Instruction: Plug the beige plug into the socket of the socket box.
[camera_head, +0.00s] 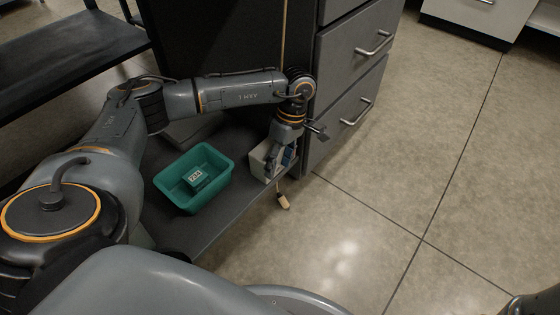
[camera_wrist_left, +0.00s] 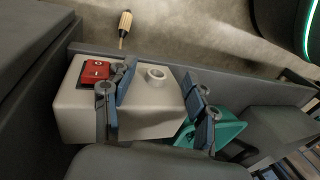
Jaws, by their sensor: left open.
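The white socket box (camera_head: 257,163) stands near the front edge of a dark shelf. In the left wrist view the box (camera_wrist_left: 145,122) shows a round raised socket (camera_wrist_left: 157,75) and a red switch (camera_wrist_left: 95,72). The beige plug (camera_head: 283,201) is just beyond the shelf edge, in front of the box; it also shows in the left wrist view (camera_wrist_left: 125,22). I cannot tell whether it hangs or lies lower down. My left gripper (camera_head: 282,158) is open and empty, pointing down at the box. In its wrist view its blue fingers (camera_wrist_left: 160,100) are apart, with the socket seen between them.
A green tray (camera_head: 221,178) with a small labelled block (camera_head: 195,176) in it stands left of the box. A grey drawer cabinet (camera_head: 342,75) rises right behind the box. The floor (camera_head: 400,180) on the right is clear.

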